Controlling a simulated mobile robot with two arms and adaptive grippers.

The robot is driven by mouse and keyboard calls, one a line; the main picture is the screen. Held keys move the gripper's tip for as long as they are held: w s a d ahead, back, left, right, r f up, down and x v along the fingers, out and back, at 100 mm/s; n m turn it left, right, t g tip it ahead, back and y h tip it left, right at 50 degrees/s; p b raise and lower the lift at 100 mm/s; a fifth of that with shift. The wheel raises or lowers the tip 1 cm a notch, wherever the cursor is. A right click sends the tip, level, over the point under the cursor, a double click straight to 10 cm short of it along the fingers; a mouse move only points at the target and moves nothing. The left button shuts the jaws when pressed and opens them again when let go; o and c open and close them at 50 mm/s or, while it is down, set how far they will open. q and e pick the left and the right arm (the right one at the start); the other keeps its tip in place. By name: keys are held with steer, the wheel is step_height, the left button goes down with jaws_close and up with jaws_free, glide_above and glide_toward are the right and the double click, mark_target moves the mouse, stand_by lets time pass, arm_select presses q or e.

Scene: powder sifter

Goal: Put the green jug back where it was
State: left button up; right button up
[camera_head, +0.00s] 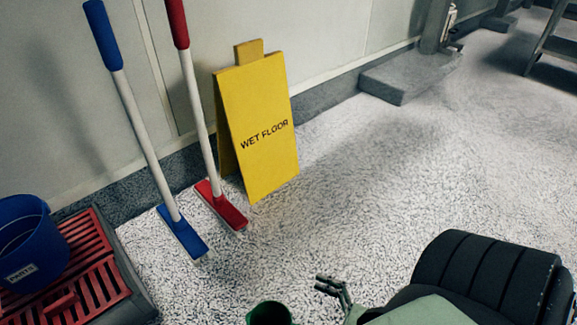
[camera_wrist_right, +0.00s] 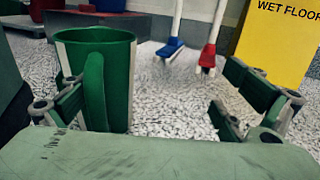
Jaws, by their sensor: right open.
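The green jug (camera_head: 270,314) is at the bottom edge of the head view, mostly cut off. In the right wrist view the jug (camera_wrist_right: 118,75) is upright at the left, with its handle (camera_wrist_right: 94,92) facing the camera. My right gripper (camera_head: 333,290) is just right of the jug in the head view. In the wrist view this gripper (camera_wrist_right: 152,100) is open, one finger beside the handle and the other over bare floor. I cannot tell whether the near finger touches the handle. The jug's base is partly hidden. My left gripper is not in view.
A red grated platform (camera_head: 95,240) holding a blue bucket (camera_head: 30,245) is at the left. A blue brush (camera_head: 182,232) and a red brush (camera_head: 222,205) lean on the wall. A yellow wet-floor sign (camera_head: 262,110) stands beside them. Speckled floor (camera_head: 400,170) is clear at centre right.

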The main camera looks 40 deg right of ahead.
steer(key=shift+v, duration=1)
steer(key=shift+c, duration=0.4)
jaws_close()
stand_by(0.4)
